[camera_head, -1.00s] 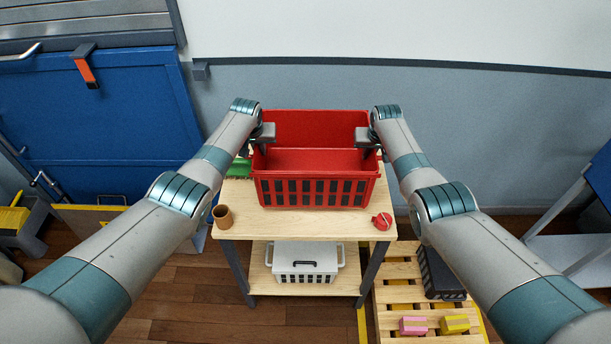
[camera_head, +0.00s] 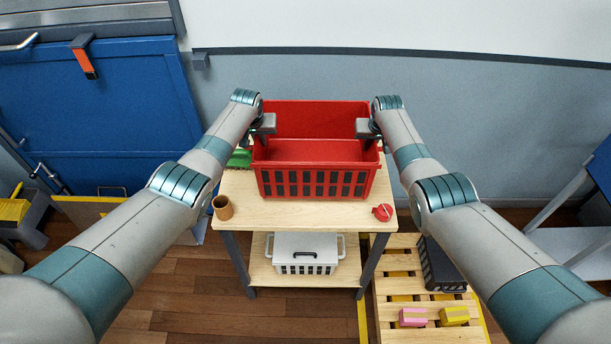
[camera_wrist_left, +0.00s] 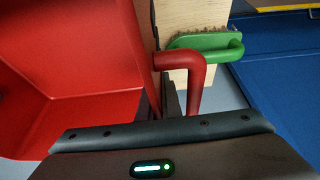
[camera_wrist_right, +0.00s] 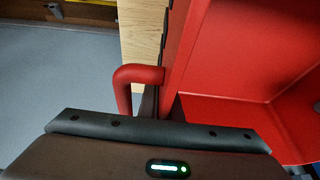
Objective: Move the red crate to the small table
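The red crate (camera_head: 318,151) has an open top and slotted sides. It sits upright on a light wooden table (camera_head: 300,214). My left gripper (camera_head: 260,144) is at its left handle. In the left wrist view, a dark finger shows between the crate wall and the bent red handle (camera_wrist_left: 192,75). My right gripper (camera_head: 372,144) is at its right handle. In the right wrist view, a dark finger shows likewise between the wall and the right handle (camera_wrist_right: 128,82). The outer fingers are hidden, so I cannot tell whether either grip is shut. I cannot tell which table is the small one.
A brown cup (camera_head: 223,207) and a red round item (camera_head: 382,212) stand near the table's front. A green brush (camera_wrist_left: 208,45) lies left of the crate. A white box (camera_head: 304,253) is on the lower shelf. A wooden pallet (camera_head: 395,280) stands at right, a blue-and-white structure (camera_head: 585,210) beyond.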

